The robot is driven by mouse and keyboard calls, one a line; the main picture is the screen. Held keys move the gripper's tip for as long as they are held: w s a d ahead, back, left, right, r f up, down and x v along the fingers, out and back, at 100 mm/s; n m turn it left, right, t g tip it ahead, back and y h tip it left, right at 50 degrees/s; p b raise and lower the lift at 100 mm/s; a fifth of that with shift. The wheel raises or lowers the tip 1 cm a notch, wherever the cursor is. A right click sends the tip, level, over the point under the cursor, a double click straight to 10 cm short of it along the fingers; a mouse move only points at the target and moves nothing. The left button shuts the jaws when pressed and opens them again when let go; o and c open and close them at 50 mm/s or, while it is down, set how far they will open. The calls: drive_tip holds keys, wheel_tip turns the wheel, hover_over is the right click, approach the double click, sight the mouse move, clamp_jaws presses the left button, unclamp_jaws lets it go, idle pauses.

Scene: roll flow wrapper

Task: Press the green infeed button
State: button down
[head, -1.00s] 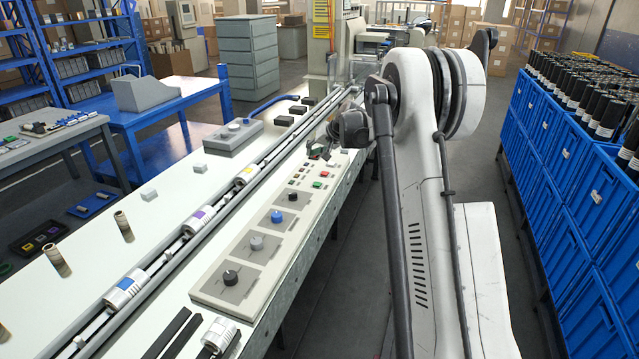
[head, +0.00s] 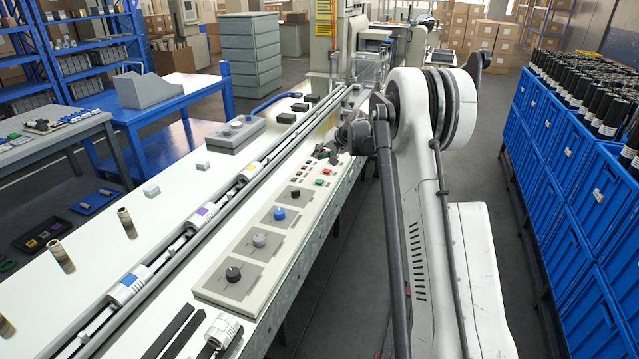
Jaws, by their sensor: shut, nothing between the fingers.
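The grey control panel (head: 232,290) runs along the right side of the long white table. Small buttons sit at its far end, among them a green button (head: 319,183) and a red button (head: 326,171). My gripper (head: 324,154) is shut and empty, just beyond these buttons and low over the far end of the panel. The gap between its fingertips and the panel is too small to judge. The gripper and wrist hide part of the panel's far end.
Dark, grey and blue knobs, among them a blue knob (head: 279,214), line the nearer panel. A conveyor track (head: 190,240) with white rolls runs to its left. Blue crates (head: 560,190) with dark rolls stand along the right.

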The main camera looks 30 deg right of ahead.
drive_tip(key=b, duration=0.3)
hover_over(320, 181)
drive_tip(key=f, duration=0.6)
drive_tip(key=shift+s+f, duration=0.2)
drive_tip(key=shift+f, duration=0.65)
drive_tip(key=shift+b, duration=0.35)
drive_tip(key=shift+f+b, duration=0.35)
drive_tip(key=shift+f, duration=0.1)
